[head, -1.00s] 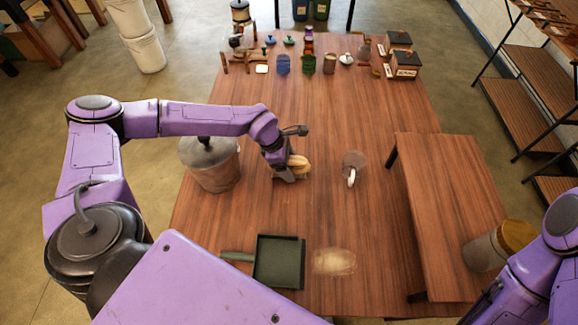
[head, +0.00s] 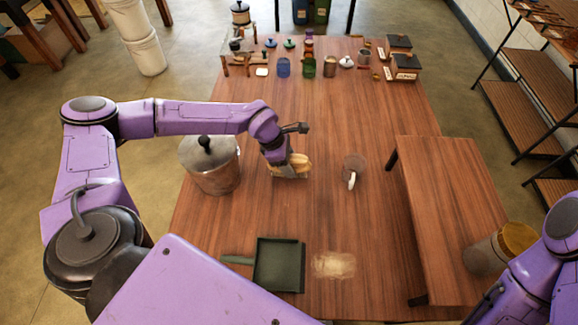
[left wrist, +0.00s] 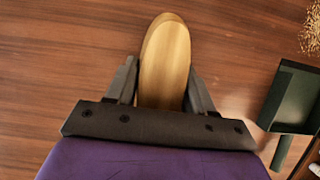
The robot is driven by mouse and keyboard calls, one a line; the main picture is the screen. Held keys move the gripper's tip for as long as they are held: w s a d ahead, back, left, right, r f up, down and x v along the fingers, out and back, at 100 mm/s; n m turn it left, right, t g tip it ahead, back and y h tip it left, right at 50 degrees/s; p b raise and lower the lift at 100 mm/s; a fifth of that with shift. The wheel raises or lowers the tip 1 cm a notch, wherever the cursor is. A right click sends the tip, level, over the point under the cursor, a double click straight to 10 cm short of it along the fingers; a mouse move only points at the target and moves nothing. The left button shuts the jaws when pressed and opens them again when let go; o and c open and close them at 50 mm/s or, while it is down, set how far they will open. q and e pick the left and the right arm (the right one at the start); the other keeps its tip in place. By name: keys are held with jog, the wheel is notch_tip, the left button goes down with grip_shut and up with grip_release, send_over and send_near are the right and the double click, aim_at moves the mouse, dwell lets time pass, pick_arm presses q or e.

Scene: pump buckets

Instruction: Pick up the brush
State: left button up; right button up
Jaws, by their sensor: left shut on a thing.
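The brush (head: 301,162) has a tan wooden body and lies on the table beyond the dustpan. Its oval wooden back (left wrist: 166,62) fills the space between the fingers in the left wrist view. My left gripper (head: 288,168) is shut on the brush, with one dark finger on each side. In the head view the gripper hides part of the brush, and I cannot tell whether it is clear of the table. My right arm shows at the lower right, but its gripper is out of view.
A green dustpan (head: 278,265) lies near the front, beside a pale scattered pile (head: 334,265). A lidded pot (head: 212,168) stands left of the brush, and a clear mug (head: 354,168) to its right. A raised wooden bench (head: 450,210) is at the right.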

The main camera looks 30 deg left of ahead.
pick_arm(q)
jog(key=s+d+r+b, duration=0.4)
jog(key=s+d+r, duration=0.4)
jog(key=s+r, duration=0.3)
jog(key=shift+s+r, duration=0.2)
jog(key=shift+s, duration=0.1)
